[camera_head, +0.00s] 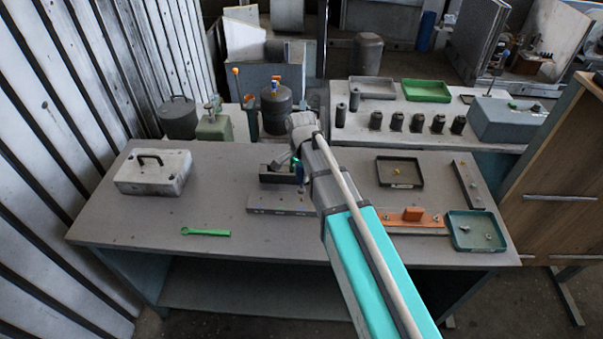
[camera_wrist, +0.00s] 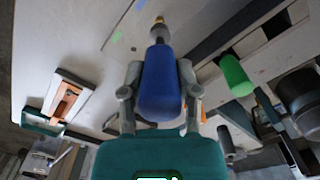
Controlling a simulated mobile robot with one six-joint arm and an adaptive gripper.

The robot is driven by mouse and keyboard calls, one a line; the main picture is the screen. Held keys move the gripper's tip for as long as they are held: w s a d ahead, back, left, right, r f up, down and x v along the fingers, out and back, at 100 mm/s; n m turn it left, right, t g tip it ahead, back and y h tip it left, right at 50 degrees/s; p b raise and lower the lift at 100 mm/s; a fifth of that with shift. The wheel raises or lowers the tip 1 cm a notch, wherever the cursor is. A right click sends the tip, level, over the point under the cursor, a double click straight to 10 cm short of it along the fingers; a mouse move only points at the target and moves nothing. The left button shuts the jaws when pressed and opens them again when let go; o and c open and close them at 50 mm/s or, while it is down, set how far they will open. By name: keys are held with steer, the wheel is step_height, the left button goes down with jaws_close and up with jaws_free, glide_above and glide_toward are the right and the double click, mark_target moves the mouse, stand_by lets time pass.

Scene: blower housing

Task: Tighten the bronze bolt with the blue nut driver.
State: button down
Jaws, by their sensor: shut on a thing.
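In the head view my gripper (camera_head: 299,172) is over the grey housing plate (camera_head: 275,204), and a bit of the blue driver (camera_head: 300,174) shows. The driver's contact with any bolt is hidden or too small to tell.
A green wrench (camera_head: 206,232) lies on the table's front left, and a white box (camera_head: 153,171) stands behind it. To the right are a dark tray (camera_head: 385,184), an orange block on a rail (camera_head: 412,215) and a green tray (camera_head: 465,247). The front left is mostly clear.

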steer(key=shift+f+b, duration=0.7)
steer(key=shift+f, duration=0.2)
steer(key=shift+f+b, duration=0.3)
stand_by(0.4)
steer(key=n, duration=1.1)
steer(key=shift+n, duration=0.4)
steer(key=n, duration=0.6)
steer(key=shift+n, duration=0.3)
steer(key=shift+f+b, duration=0.45)
